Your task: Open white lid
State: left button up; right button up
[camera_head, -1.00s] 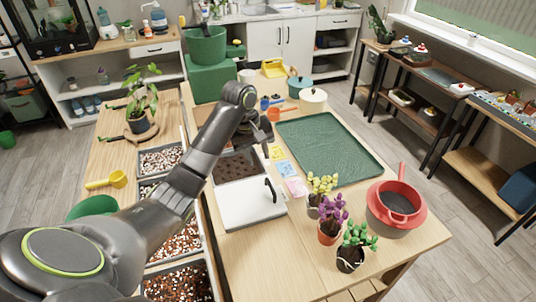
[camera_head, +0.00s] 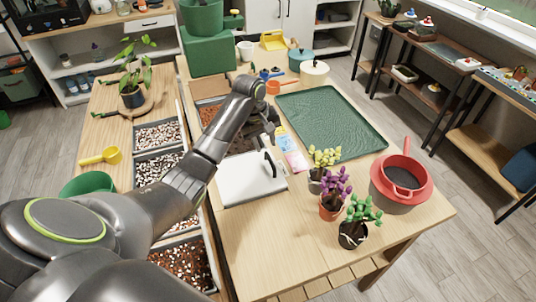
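The white lid (camera_head: 240,188) lies flat over a bin on the wooden table, left of the potted flowers. Its black handle (camera_head: 269,163) stands up near its right side. My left arm reaches in from the lower left, and its forearm passes above the lid's left side. My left gripper (camera_head: 268,130) is just beyond the lid's far edge, over the soil bin, and apart from the handle. Its fingers are dark and small, partly hidden by the wrist, so its opening is unclear. My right gripper is out of view.
Small potted plants (camera_head: 332,194) stand right of the lid, with a red pot (camera_head: 402,176) beyond them. A green tray (camera_head: 330,120) lies behind them. Seed packets (camera_head: 296,161) lie by the lid. Bare tabletop is free in front of the lid.

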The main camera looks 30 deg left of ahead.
aim_at(269, 158)
pick_arm(q)
jog(key=f, duration=0.5)
jog(key=shift+w+d+f, duration=0.35)
jog(key=shift+w, duration=0.05)
jog(key=shift+c, duration=0.3)
grip_shut()
